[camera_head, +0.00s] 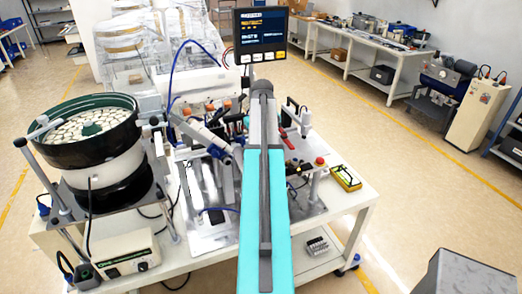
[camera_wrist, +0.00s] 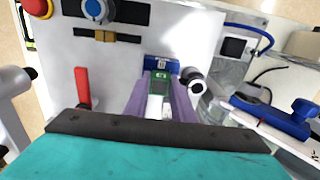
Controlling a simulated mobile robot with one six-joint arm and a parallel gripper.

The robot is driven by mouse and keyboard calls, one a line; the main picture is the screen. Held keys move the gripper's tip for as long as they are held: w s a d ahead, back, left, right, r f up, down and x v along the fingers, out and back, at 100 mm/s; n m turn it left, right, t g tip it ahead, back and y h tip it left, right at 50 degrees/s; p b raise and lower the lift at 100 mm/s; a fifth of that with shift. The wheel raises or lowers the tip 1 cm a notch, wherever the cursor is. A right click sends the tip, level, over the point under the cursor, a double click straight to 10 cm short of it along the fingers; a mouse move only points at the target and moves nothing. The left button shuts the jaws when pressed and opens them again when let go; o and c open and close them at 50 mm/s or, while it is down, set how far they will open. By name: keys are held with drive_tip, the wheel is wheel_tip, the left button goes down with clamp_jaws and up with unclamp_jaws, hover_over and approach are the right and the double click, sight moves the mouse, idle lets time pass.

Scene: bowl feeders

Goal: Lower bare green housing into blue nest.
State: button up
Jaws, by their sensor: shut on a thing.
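In the wrist view the two purple fingers of my gripper (camera_wrist: 159,100) are shut on the green housing (camera_wrist: 160,80). The housing is small and sits between the fingertips, with a white part showing just below it in the picture. The blue nest (camera_wrist: 161,63) is at the fingertips, directly beyond the housing. The fingers partly hide it, and I cannot tell whether the housing touches it or is inside it. In the head view my own arm covers the gripper, the housing and the nest.
A blue fixture (camera_wrist: 272,115) lies further right. In the head view a bowl feeder (camera_head: 92,130) stands left on the white table and a monitor (camera_head: 261,35) rises behind.

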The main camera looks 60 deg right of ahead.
drive_tip(key=shift+f, duration=0.15)
drive_tip(key=o, duration=1.1)
drive_tip(key=shift+r, duration=3.75)
drive_tip(key=shift+s, duration=0.1)
